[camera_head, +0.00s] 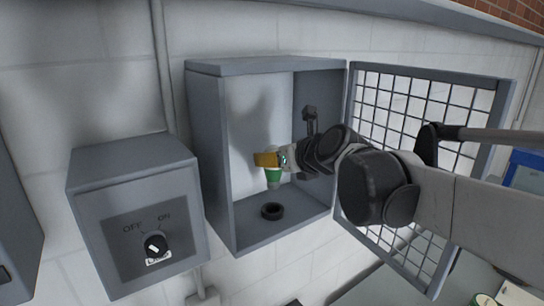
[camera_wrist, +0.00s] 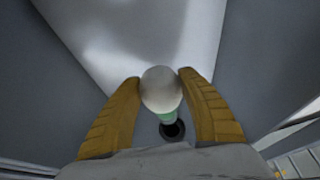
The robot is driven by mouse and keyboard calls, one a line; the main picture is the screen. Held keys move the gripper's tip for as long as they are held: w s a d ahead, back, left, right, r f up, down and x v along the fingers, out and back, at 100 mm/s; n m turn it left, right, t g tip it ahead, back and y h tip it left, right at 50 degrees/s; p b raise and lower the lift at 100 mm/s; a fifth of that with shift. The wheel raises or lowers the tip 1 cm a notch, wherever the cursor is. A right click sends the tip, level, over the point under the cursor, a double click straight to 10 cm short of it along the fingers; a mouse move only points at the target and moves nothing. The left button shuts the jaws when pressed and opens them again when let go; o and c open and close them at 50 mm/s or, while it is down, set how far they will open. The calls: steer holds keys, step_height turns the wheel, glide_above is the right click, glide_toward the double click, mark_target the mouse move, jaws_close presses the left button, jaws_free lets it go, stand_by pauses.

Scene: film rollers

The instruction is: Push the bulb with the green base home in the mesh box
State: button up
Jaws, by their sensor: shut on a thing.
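The bulb has a pale round globe and a green base (camera_head: 274,176). In the wrist view the globe (camera_wrist: 161,88) sits between the two yellow fingers of my gripper (camera_wrist: 160,92), which is shut on it. In the head view my gripper (camera_head: 268,159) is inside the open mesh box (camera_head: 206,150) and hides most of the globe. The green base points down, above a dark round socket (camera_head: 272,211) on the box floor. The base seems apart from the socket in the head view. In the wrist view the socket (camera_wrist: 172,131) lies just beyond the base.
The mesh door (camera_head: 428,100) stands open to the right, behind my arm. A grey switch box (camera_head: 130,190) with an OFF/ON knob (camera_head: 155,245) is on the wall at left. The box walls are close around my gripper. A table with small items is at lower right.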

mark_target(277, 186)
steer(key=f+b, duration=0.1)
steer(key=f, duration=0.1)
steer(key=f+b, duration=0.3)
steer(key=f, duration=0.2)
steer(key=shift+w+a+b, duration=0.15)
steer(key=shift+w+b, duration=0.2)
steer(key=shift+f, duration=0.25)
steer(key=shift+c, duration=0.5)
steer(key=shift+s, duration=0.1)
steer(key=shift+c, duration=0.3)
steer(key=shift+r, duration=0.1)
steer(key=shift+f+b, duration=0.5)
steer(key=shift+s+f, duration=0.1)
steer(key=shift+f, duration=0.05)
stand_by(0.7)
steer(key=o, duration=2)
steer(key=shift+r, duration=0.25)
